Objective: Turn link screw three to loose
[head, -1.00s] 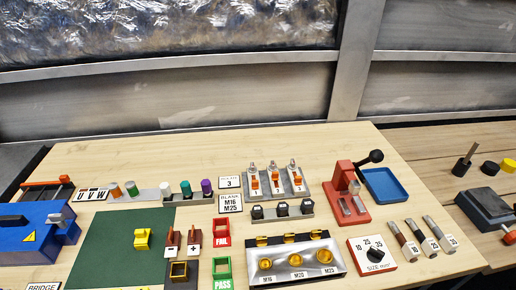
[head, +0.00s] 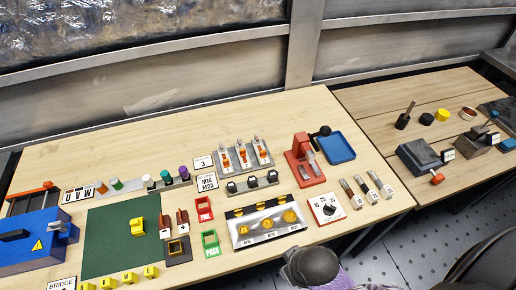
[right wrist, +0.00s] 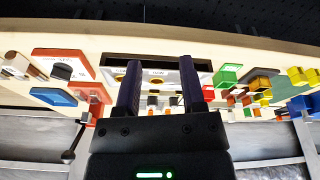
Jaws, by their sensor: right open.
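A grey plate (head: 245,158) at the back middle of the bench bears three orange-and-white units marked with numbers, each with a silver top. The rightmost unit (head: 262,151) seems to be number three; I cannot tell whether it is a link screw or how it is set. A blue motor housing (head: 30,236) stands at the far left. My right gripper (right wrist: 158,88) is open and empty in the right wrist view, its two dark fingers before the panel with yellow rings (right wrist: 152,70). Part of my right arm shows at the bottom of the head view. My left gripper is not in view.
The panel with yellow rings (head: 239,240) lies near the front edge. A red press (head: 298,170), a blue tray (head: 336,147) and a size dial (head: 326,209) stand at the right. A green mat (head: 108,245) lies left. The back left of the bench is clear.

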